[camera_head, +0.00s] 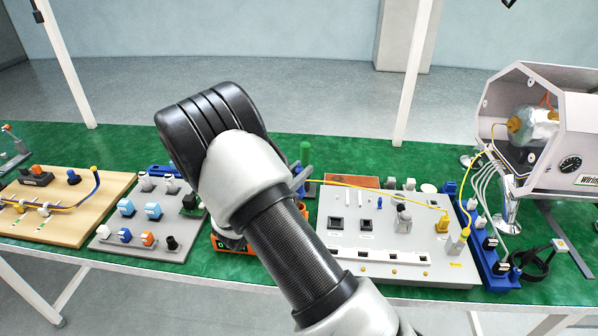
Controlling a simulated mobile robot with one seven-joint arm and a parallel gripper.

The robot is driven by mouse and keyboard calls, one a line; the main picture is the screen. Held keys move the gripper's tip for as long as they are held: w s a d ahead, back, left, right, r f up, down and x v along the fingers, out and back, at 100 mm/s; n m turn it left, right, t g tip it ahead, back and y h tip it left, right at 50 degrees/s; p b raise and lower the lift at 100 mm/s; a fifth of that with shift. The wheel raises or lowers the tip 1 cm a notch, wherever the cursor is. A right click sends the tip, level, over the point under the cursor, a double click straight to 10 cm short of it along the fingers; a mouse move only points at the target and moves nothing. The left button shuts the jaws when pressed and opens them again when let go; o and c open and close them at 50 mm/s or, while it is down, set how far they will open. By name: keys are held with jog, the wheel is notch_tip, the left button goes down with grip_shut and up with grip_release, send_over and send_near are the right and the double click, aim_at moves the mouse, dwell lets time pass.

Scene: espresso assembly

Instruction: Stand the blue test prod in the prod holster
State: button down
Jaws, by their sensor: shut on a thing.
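My gripper (302,180) is mostly hidden behind my own arm. Only a small grey part of it shows at the arm's right side, over the middle of the green table. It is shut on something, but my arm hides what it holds. A small bit of blue shows beside that grey part; I cannot tell whether it is the blue test prod. I cannot make out the prod holster for certain.
A grey board (340,268) with sockets and a yellow cable lies right of my arm. A grey connector board (108,246), a wooden cable board (75,225) and an orange device (222,244) lie left. A white machine housing (575,130) and a blue block (492,270) stand right.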

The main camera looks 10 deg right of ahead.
jog(key=shift+f+b, duration=2.1)
jog(key=shift+f, duration=0.8)
dwell(0.9)
jog(key=c, duration=1.5)
grip_release()
jog(key=shift+o, duration=0.2)
jog(key=v, duration=0.6)
jog(key=shift+p, duration=0.35)
jog(key=shift+a, duration=0.1)
jog(key=v, duration=1.7)
jog(key=shift+s, duration=0.15)
